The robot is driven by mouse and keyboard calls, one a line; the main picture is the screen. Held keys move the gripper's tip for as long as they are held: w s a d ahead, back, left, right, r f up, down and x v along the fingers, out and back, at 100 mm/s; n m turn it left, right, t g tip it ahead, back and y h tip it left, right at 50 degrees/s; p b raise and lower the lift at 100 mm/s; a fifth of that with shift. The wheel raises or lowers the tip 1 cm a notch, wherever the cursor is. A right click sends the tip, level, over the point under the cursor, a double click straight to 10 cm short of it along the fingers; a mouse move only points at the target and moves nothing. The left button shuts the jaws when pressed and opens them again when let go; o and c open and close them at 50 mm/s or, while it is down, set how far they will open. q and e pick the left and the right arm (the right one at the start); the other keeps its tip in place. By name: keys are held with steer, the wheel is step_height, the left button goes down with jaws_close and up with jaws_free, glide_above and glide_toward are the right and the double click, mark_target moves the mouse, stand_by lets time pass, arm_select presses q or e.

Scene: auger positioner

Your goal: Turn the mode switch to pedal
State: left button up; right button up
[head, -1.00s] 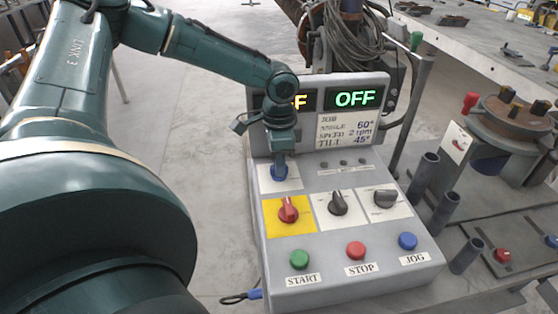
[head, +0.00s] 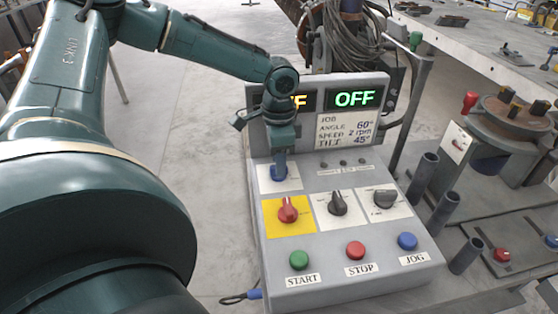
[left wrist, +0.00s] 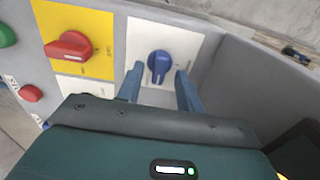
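The control box (head: 345,282) has a blue rotary knob (left wrist: 160,65) on a white plate at its upper left. A red knob (head: 288,211) sits on a yellow plate below it. Two black knobs (head: 338,204) (head: 384,200) are to the right on white plates. The knob labels are too small to read, so I cannot tell which is the mode switch. My left gripper (left wrist: 160,88) points down at the blue knob, its blue fingers open and one on each side of it. In the head view the gripper largely hides this knob. My right gripper is not in view.
Green START (head: 299,260), red STOP (head: 355,250) and blue JOG (head: 407,241) buttons line the box's front. Upright dark tubes (head: 446,207) stand to the right. A machine with a round table (head: 514,115) is farther right.

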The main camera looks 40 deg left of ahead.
arm_select(q)
step_height(320, 180, up, 12)
steer(key=shift+r, duration=0.15)
stand_by(0.7)
